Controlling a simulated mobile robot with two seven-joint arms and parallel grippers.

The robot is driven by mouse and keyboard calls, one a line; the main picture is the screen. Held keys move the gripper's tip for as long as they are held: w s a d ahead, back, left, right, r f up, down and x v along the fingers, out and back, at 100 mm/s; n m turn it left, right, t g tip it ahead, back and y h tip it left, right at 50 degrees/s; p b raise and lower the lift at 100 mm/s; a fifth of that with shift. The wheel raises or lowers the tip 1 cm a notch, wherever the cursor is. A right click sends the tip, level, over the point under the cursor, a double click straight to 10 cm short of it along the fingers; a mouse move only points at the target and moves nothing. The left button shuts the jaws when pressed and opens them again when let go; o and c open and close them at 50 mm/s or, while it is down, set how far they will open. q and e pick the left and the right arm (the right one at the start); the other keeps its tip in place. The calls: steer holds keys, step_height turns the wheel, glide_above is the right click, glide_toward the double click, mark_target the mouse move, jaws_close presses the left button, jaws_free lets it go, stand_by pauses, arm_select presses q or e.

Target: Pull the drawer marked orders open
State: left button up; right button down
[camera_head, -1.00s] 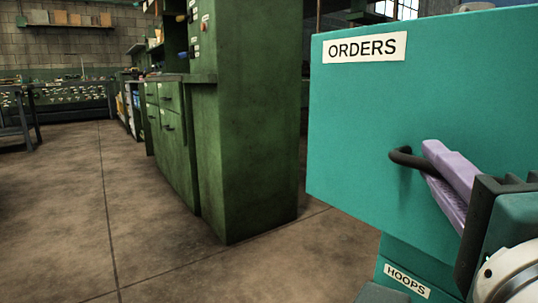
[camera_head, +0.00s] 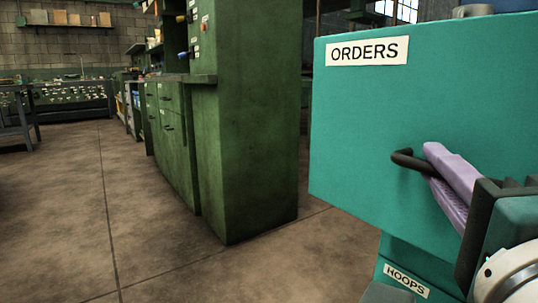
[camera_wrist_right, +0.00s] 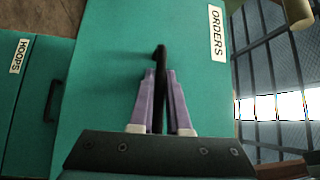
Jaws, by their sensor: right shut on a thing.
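The teal drawer front marked ORDERS (camera_head: 360,110) fills the right of the head view and also shows in the right wrist view (camera_wrist_right: 110,50). It stands out in front of the HOOPS drawer front below it, so the drawer is at least partly open. Its dark bar handle (camera_head: 403,159) sits between the purple fingers of my right gripper (camera_head: 432,160). In the right wrist view, the gripper (camera_wrist_right: 160,85) is shut on the handle (camera_wrist_right: 159,60), one finger on each side. My left gripper is not in view.
The HOOPS drawer (camera_head: 420,262) is below, with its own dark handle (camera_wrist_right: 53,100). A grey round object (camera_head: 473,10) shows above the ORDERS front's top edge. A green cabinet (camera_head: 245,130) stands left of the drawer, with open concrete floor (camera_head: 150,240) in front.

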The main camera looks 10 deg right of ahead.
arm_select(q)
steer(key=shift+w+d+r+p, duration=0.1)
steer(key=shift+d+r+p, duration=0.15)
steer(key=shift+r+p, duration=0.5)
arm_select(e)
steer(key=d, duration=0.1)
steer(key=w+d, duration=0.1)
steer(key=d, duration=0.1)
steer(key=shift+w, duration=0.15)
steer(key=c, duration=1.3)
jaws_free()
steer(key=shift+a, duration=0.15)
steer(key=o, duration=0.4)
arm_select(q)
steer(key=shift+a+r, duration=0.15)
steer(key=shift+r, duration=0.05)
